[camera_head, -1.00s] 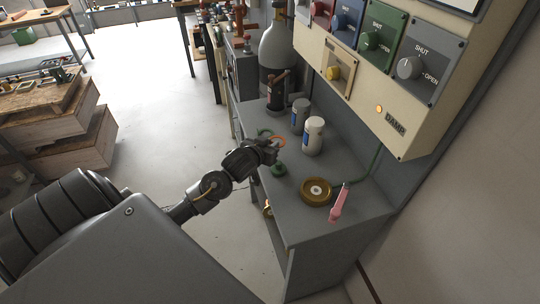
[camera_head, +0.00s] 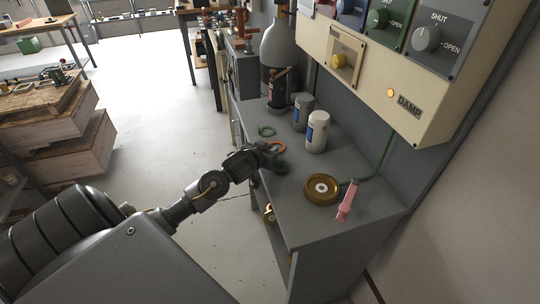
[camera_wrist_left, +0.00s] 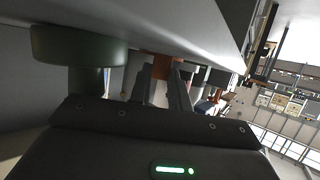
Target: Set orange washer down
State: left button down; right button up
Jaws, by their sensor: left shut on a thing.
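The orange washer (camera_head: 278,146) is a thin ring at the tip of my left gripper (camera_head: 272,152), over the front edge of the grey bench top. My left gripper is shut on it. In the left wrist view the washer (camera_wrist_left: 162,66) shows as an orange band between the fingers, close to the bench surface; whether it touches the bench I cannot tell. A green round knob-like piece (camera_head: 281,168) is just beside the gripper, nearer the camera, and shows large in the wrist view (camera_wrist_left: 78,45). My right gripper is not in view.
On the grey bench (camera_head: 300,228) are a green ring (camera_head: 266,131), a white canister (camera_head: 317,132), a grey canister (camera_head: 302,112), a brass disc (camera_head: 321,189) and a pink tool (camera_head: 347,200). A control panel (camera_head: 400,60) overhangs the back.

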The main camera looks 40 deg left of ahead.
pick_arm(q)
jog(key=shift+f, duration=0.15)
jog(key=c, duration=1.3)
grip_release()
jog(key=shift+r, duration=0.25)
jog(key=v, duration=1.2)
